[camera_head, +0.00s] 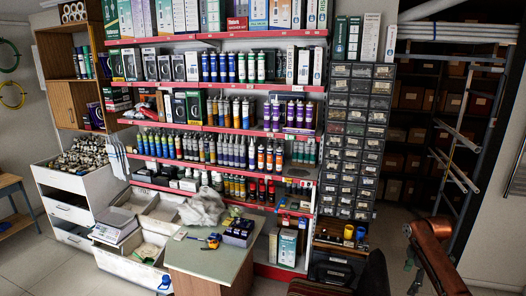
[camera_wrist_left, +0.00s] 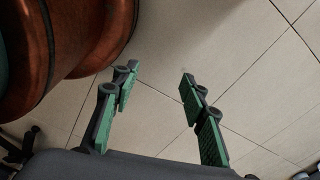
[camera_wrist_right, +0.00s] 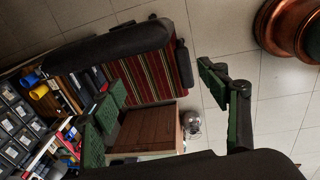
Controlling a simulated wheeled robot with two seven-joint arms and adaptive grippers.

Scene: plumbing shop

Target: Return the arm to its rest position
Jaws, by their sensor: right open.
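My copper-coloured arm link (camera_head: 432,250) shows at the lower right of the head view, in front of the pipe rack. In the left wrist view my left gripper (camera_wrist_left: 158,72) is open and empty above the tiled floor. My left arm does not show in the head view.
A striped chair (camera_wrist_right: 150,75) with a black armrest (camera_wrist_right: 120,42) stands close to my right gripper; its armrest (camera_head: 375,272) shows in the head view. A counter (camera_head: 212,262) with small items, stocked shelves (camera_head: 215,130) and drawer units (camera_head: 352,135) stand ahead. Tiled floor (camera_wrist_left: 250,50) lies beneath my left gripper.

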